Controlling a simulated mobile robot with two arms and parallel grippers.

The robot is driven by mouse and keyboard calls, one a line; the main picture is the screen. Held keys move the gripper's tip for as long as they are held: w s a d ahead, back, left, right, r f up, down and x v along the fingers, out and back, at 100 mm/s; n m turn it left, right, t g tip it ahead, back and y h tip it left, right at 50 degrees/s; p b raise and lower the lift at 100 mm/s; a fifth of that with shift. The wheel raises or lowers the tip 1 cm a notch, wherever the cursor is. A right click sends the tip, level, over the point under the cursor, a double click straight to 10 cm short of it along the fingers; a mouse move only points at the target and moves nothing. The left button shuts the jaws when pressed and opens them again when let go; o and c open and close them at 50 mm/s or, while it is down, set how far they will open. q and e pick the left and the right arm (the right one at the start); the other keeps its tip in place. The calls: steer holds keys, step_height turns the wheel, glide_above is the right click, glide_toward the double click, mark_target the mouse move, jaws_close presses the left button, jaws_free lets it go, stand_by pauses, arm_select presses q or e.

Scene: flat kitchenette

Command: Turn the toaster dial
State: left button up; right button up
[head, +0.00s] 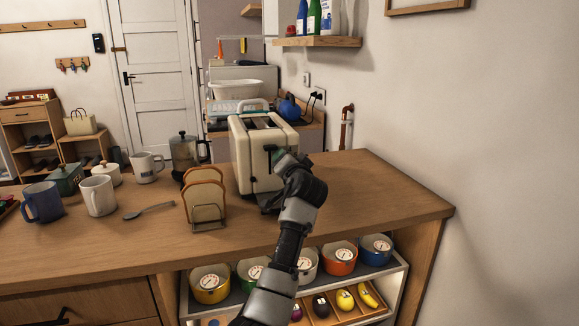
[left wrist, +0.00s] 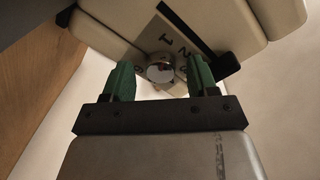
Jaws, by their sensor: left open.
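The cream toaster (head: 243,155) stands on the wooden counter, with slots on top and a dark lever slot on its side. In the left wrist view the toaster (left wrist: 100,22) fills the top, and its round metal dial (left wrist: 160,68) sits on a plate with printed numbers. My left gripper (head: 279,156) is at the toaster's right-hand face. In the left wrist view the open left gripper (left wrist: 160,76) has one green finger on each side of the dial, with gaps visible. In the head view the gripper and wrist hide the dial. My right gripper is not in view.
A toast rack (head: 208,222) with bread stands left of the toaster. The counter (head: 385,195) is clear at right, up to the wall. Pots (head: 340,262) sit on a shelf below.

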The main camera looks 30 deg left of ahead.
arm_select(q)
steer(key=v, duration=1)
steer(key=shift+s+d, duration=0.3)
